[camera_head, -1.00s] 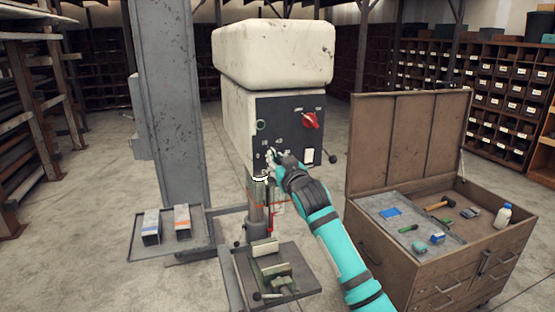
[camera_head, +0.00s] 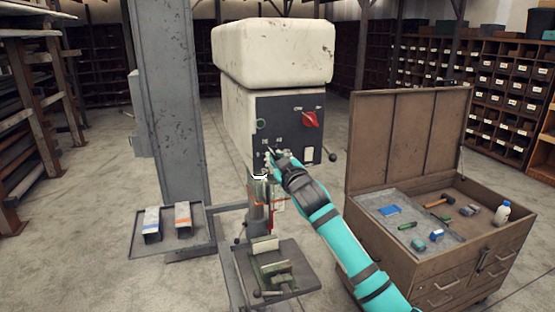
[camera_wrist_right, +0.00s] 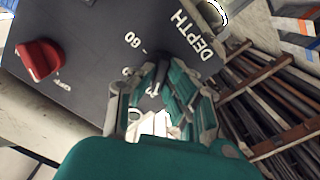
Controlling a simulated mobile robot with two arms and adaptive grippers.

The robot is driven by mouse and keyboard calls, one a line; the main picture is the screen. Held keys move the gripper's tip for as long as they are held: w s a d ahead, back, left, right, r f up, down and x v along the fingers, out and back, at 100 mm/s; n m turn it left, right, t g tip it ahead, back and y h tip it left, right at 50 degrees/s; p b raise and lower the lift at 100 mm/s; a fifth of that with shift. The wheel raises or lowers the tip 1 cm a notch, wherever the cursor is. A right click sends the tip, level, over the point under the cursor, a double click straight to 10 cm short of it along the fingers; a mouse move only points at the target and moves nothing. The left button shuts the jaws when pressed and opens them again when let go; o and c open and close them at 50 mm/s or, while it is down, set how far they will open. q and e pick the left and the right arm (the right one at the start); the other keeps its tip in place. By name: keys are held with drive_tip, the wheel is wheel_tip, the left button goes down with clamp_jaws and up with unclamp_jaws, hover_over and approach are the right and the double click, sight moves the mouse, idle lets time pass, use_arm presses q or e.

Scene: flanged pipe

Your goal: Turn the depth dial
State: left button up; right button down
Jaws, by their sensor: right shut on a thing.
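The depth dial (camera_wrist_right: 158,76) is on the dark front panel (camera_wrist_right: 92,62) of the drill press. It is mostly hidden by my fingers, and its turn angle cannot be read. The printed DEPTH label and scale numbers show around it in the wrist view. My right gripper (camera_head: 270,158) is shut on the dial, with a finger on each side of it in the wrist view (camera_wrist_right: 152,90). My left gripper is in neither view.
A red switch knob (camera_head: 310,120) and a pale switch (camera_head: 309,155) are on the panel, with a ball-ended lever (camera_head: 331,157) beside it. The drill table with a vise (camera_head: 277,278) is below. An open tool cabinet (camera_head: 408,120) stands right of my arm.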

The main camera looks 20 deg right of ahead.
drive_tip(key=shift+r, duration=0.25)
drive_tip(key=c, duration=1.6)
unclamp_jaws()
drive_tip(key=shift+c, duration=0.2)
drive_tip(key=shift+o, duration=1.4)
drive_tip(key=shift+w+f, duration=0.15)
drive_tip(key=shift+f, duration=0.05)
drive_tip(key=s, duration=1.2)
drive_tip(key=shift+d, duration=0.2)
